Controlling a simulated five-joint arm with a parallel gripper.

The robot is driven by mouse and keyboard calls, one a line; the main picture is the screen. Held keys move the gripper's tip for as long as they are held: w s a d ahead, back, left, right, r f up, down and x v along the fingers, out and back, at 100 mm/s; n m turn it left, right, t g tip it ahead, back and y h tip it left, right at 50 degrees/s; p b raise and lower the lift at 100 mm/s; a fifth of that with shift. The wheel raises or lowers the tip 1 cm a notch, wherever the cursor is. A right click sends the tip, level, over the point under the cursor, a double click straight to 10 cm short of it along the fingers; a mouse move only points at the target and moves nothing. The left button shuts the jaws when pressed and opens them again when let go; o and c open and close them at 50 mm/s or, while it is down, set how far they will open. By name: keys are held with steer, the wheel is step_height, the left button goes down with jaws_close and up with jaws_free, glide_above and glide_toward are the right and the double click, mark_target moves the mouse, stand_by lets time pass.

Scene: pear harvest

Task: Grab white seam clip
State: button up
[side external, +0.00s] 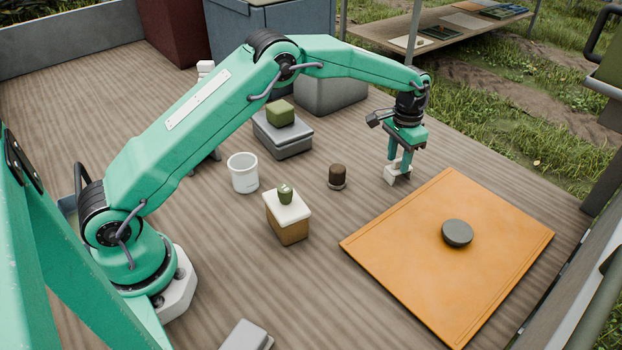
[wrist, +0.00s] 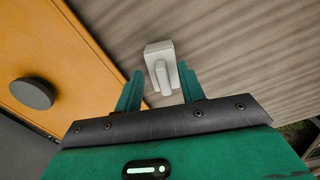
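The white seam clip (side external: 397,174) stands on the wooden deck, just left of the orange mat's far corner. In the wrist view the clip (wrist: 161,66) is a pale block with a raised tab, lying between and slightly beyond the fingertips. My gripper (side external: 399,160) points down over it, with its green fingers at the clip's upper part. In the wrist view my gripper (wrist: 160,72) has its fingers apart on either side of the clip, with a narrow gap at the left finger. Contact at the right finger is hard to tell.
An orange mat (side external: 400,245) holds a dark round disc (side external: 457,233). A small brown cylinder (side external: 337,177) stands left of my gripper.

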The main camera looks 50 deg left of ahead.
mark_target(396, 168)
steer(key=shift+a+f, duration=0.1)
steer(key=shift+f, duration=2.1)
steer(key=c, duration=0.6)
